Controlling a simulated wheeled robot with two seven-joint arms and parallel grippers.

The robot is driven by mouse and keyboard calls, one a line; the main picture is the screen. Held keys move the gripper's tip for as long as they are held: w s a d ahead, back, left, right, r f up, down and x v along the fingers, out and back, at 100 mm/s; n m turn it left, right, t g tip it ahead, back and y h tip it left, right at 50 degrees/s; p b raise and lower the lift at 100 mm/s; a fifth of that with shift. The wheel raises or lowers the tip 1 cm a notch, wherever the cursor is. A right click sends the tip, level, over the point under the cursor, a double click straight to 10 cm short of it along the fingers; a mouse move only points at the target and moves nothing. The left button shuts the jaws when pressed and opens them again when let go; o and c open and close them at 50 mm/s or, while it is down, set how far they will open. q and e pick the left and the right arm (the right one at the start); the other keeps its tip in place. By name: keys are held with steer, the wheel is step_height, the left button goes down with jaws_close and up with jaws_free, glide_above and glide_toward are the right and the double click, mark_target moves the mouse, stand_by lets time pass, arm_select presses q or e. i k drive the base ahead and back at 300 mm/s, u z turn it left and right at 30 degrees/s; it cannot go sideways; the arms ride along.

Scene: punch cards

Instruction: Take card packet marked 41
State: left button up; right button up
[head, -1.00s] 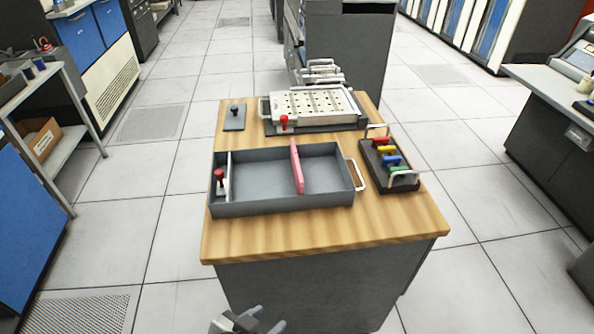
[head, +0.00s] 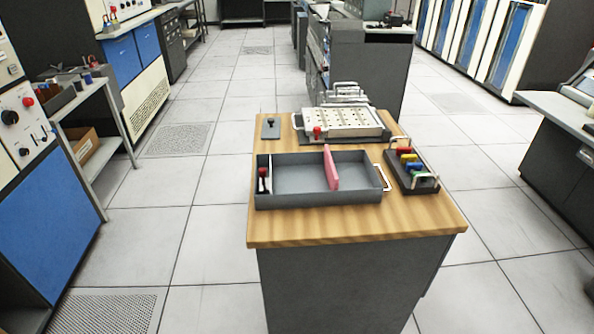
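I cannot make out a card packet marked 41; no number is readable at this size. A wood-topped stand (head: 300,232) is in front of me in the head view. On it is a grey open tray (head: 318,199) with a pink upright card or divider (head: 331,168) inside, right of its middle. A red-knobbed piece (head: 263,178) stands at the tray's left end. Neither of my grippers is in view.
Behind the tray are a pale perforated plate (head: 345,122) with a red knob and a small dark plate (head: 271,128). A dark rack (head: 420,184) of coloured handles is on the right. A shelf cart (head: 110,135) stands left. Tiled floor between is clear.

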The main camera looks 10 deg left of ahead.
mark_target(330, 172)
steer(key=u, duration=0.05)
steer(key=i, duration=0.45)
steer(key=u, duration=0.8)
